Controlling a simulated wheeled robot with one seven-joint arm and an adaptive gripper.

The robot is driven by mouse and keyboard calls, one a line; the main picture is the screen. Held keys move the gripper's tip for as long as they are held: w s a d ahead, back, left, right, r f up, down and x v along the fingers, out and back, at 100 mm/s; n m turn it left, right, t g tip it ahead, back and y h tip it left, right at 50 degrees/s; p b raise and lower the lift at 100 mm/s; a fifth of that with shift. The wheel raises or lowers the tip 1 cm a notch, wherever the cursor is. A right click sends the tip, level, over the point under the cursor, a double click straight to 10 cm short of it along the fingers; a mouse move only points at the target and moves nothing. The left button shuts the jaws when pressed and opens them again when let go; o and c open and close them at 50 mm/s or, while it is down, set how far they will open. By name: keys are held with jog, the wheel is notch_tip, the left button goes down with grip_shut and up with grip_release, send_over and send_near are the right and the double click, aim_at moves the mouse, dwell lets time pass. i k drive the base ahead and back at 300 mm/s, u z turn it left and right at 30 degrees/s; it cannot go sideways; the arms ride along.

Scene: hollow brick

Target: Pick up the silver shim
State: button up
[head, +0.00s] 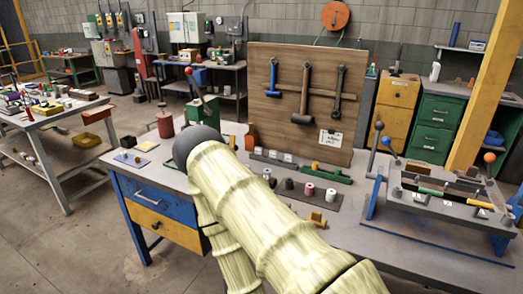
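I cannot make out the silver shim for certain; the small parts on the workbench (345,215) are too small to tell apart. Several small cylinders, dark, grey, white and pink, stand on a dark strip (325,203) at the middle of the bench. My pale sleeved arm crosses the picture from the bottom right up to a dark grey joint and hides part of the bench top. My gripper is not visible.
A wooden tool board (290,82) with hanging hammers and a wrench stands at the bench's back. A grey fixture with levers (440,205) fills the right end. A green block (200,115) stands behind my arm.

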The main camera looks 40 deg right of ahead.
aim_at(273, 155)
jog(key=i, duration=0.1)
jog(key=z, duration=0.95)
